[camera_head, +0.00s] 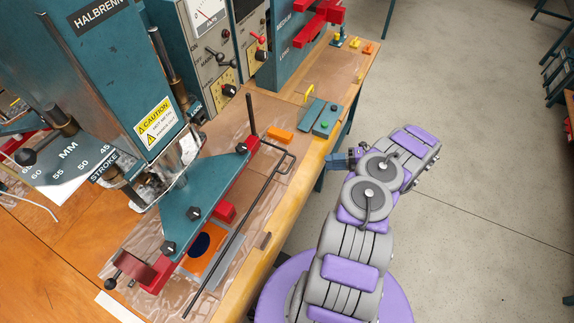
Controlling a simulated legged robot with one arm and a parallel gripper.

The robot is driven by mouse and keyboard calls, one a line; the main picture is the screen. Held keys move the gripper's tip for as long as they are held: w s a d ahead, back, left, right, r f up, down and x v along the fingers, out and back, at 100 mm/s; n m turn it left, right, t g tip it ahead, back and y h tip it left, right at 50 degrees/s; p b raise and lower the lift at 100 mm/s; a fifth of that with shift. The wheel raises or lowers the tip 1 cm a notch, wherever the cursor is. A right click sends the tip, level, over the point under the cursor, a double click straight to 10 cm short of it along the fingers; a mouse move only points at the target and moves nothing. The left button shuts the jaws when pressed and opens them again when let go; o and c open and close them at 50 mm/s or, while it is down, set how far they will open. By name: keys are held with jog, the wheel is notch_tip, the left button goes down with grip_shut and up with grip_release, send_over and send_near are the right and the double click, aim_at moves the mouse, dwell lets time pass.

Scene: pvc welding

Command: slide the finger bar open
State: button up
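A long thin black bar (238,233), which looks like the finger bar, runs diagonally along the front of the teal welding press (200,195). Its far end bends into a narrow loop (284,160) near the table's front edge. My gripper (335,161) is the small blue-grey end of my grey and purple arm. It is to the right of the loop, near the table edge, and appears apart from the bar. Its fingers are too small to tell whether they are open or shut.
A teal button box (327,120) and orange block (281,135) lie farther along the wooden table (262,262). Open floor is right.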

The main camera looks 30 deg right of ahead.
jog(key=b+x, duration=0.2)
jog(key=x, duration=1.5)
jog(key=shift+f, duration=0.2)
jog(key=shift+a, duration=0.1)
grip_shut()
jog(key=shift+s+f, duration=0.1)
